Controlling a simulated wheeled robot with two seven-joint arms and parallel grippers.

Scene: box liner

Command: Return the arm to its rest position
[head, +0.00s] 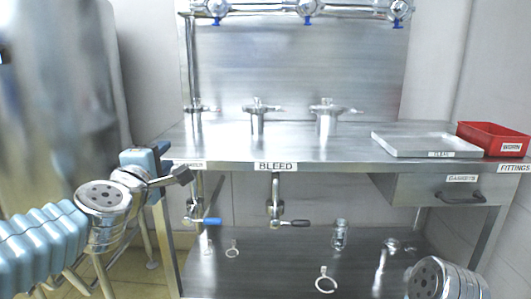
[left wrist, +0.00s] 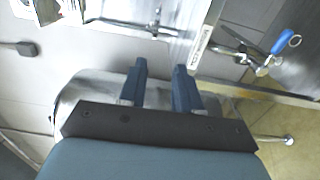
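My left arm comes in from the left side of the head view. Its gripper (head: 178,174) is beside the left front corner of the steel bench (head: 352,152), and part of it overlaps the bench edge in the picture. I cannot tell whether it touches. In the left wrist view the gripper (left wrist: 160,72) has its two blue fingers apart, with nothing between them. My right gripper is not in view; only a round silver link of my right arm shows at the lower right of the head view.
A grey tray (head: 423,145) and a red bin (head: 493,138) stand on the bench's right end. Below hang a blue-handled valve (head: 205,221) and a dark-handled valve (head: 280,222). The lower shelf (head: 265,264) holds a glass jar (head: 340,234) and a ring clamp (head: 325,280).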

